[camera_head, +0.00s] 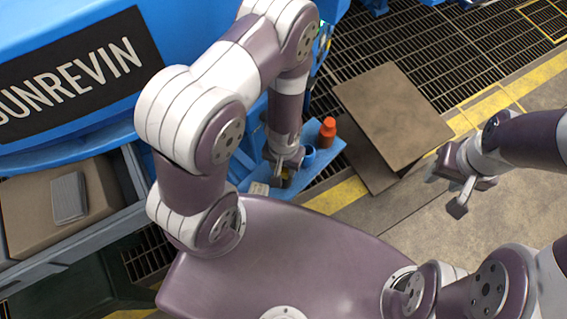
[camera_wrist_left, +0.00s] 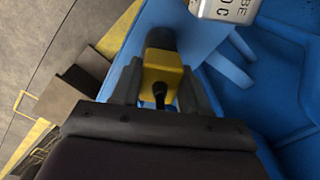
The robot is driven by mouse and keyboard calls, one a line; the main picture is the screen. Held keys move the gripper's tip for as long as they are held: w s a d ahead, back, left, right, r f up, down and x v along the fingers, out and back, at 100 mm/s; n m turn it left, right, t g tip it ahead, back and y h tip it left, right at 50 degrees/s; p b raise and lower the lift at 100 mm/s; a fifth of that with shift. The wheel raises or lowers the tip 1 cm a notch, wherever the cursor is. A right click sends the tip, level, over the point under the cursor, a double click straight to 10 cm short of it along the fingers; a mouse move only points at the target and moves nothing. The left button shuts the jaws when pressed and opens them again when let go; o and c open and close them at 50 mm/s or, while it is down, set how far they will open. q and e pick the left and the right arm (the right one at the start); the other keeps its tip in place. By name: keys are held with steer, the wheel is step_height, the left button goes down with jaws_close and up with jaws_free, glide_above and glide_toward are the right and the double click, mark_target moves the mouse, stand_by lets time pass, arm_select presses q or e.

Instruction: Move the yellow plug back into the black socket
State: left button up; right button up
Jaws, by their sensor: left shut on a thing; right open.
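The yellow plug (camera_wrist_left: 162,76) is between the two fingers of my left gripper (camera_wrist_left: 158,88) in the left wrist view. The gripper is shut on it. A black cable end shows on the plug's near side. A dark cylindrical piece (camera_wrist_left: 160,39) lies directly beyond the plug. I cannot tell whether it is the black socket or part of the plug. In the head view my left gripper (camera_head: 286,173) is low over the blue shelf and mostly hides the plug. My right gripper (camera_head: 455,186) is open and empty over the floor at the right.
The blue shelf (camera_head: 325,157) carries an orange bottle (camera_head: 328,131) right of my left gripper. A white lettered block (camera_wrist_left: 226,8) is at the top of the left wrist view. A brown board (camera_head: 392,115) lies on the floor. A cardboard box (camera_head: 30,215) is at the left.

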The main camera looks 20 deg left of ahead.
arm_select(q)
steer(key=shift+f+b, duration=0.4)
steer(key=shift+f, duration=0.15)
steer(key=o, duration=0.8)
step_height(320, 180, up, 11)
steer(key=p, duration=1.1)
steer(key=shift+r, duration=0.15)
